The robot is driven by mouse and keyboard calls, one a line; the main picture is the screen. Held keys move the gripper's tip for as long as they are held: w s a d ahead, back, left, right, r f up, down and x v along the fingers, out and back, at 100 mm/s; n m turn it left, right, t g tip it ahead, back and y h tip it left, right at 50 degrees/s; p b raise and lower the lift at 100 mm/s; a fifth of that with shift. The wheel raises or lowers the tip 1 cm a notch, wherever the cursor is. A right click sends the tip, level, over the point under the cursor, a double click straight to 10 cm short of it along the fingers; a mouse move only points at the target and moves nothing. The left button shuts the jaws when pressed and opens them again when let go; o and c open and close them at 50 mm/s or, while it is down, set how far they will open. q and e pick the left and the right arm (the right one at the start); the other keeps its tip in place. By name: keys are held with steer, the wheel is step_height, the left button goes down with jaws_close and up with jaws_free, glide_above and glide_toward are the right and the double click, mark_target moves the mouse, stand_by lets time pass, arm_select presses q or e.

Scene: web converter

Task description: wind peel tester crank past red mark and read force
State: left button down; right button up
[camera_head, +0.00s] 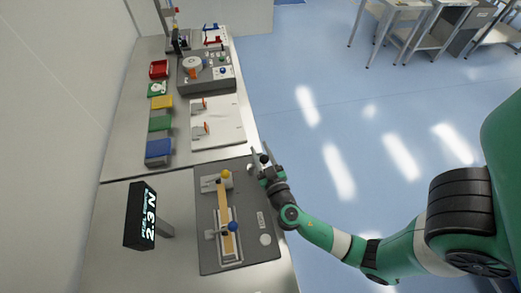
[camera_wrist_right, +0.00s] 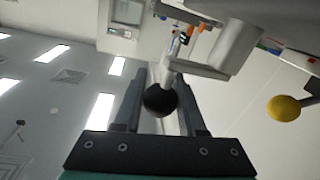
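The peel tester (camera_head: 207,255) is a dark grey plate on the bench with a tan strip (camera_head: 222,201) along it. Its black crank knob (camera_head: 264,158) is at the plate's upper right edge. My right gripper (camera_head: 263,160) is at this knob, with one finger on each side. In the right wrist view the knob (camera_wrist_right: 160,100) sits between the fingers; whether both touch it is unclear. A black display (camera_head: 140,216) left of the tester reads 2.3 N. I cannot make out a red mark on the tester. My left gripper is not in view.
A yellow knob (camera_head: 226,174) and a blue knob (camera_head: 233,226) stand up from the tester. Blue, green and yellow blocks and a red tray (camera_head: 159,69) line the bench by the wall. A white board and another device lie further back. Open floor is on the right.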

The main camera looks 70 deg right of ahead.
jaws_close()
